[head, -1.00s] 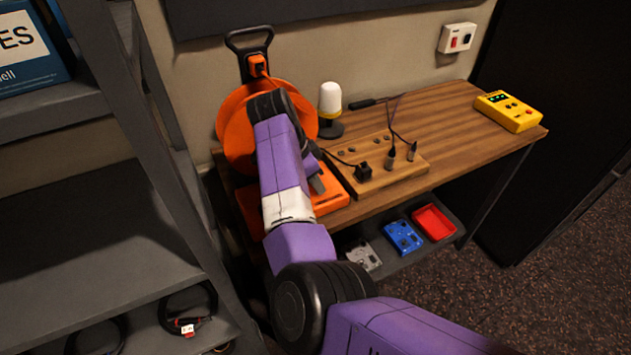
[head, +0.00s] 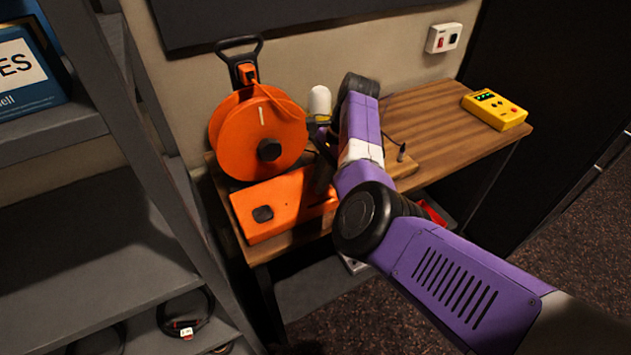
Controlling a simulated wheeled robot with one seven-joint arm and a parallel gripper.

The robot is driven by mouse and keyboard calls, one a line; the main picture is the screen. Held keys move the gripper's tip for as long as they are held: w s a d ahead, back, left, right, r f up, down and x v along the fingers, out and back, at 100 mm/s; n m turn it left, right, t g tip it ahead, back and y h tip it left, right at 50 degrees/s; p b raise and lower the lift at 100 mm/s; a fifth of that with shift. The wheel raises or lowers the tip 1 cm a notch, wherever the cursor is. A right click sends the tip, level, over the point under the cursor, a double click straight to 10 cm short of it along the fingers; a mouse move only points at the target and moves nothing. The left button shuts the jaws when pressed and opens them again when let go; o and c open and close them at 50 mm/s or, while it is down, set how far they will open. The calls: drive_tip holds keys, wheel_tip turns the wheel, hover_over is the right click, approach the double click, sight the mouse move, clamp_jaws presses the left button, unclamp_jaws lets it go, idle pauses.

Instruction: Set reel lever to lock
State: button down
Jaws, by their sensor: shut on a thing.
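The orange cable reel (head: 245,135) stands upright at the left end of the desk, its round face and dark hub in clear view. Its orange base (head: 285,203) lies in front, with a dark square knob on its left part. My gripper (head: 322,148) is at the right end of the base, beside the reel's right edge, and largely hidden by my purple arm. It is shut on the reel lever at that end; the lever and the fingertips are too dark and covered to show its exact angle.
A white-topped lamp (head: 319,101) stands just behind my gripper. The wooden socket board (head: 405,170) is mostly behind my arm. A yellow box (head: 495,109) sits at the right of the desk (head: 425,103). A grey shelf rack (head: 165,185) stands close on the left.

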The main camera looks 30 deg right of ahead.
drive_tip(key=shift+d+f+y+b, duration=0.25)
drive_tip(key=shift+d+y+b, duration=0.15)
drive_tip(key=shift+y+b, duration=0.5)
drive_tip(key=shift+y, duration=0.4)
drive_tip(key=c, duration=1.4)
unclamp_jaws()
drive_tip(key=shift+o, duration=0.2)
drive_tip(key=shift+d+r, duration=0.1)
drive_tip(key=v, duration=0.7)
drive_tip(key=shift+r, duration=0.3)
drive_tip(key=shift+d, duration=0.15)
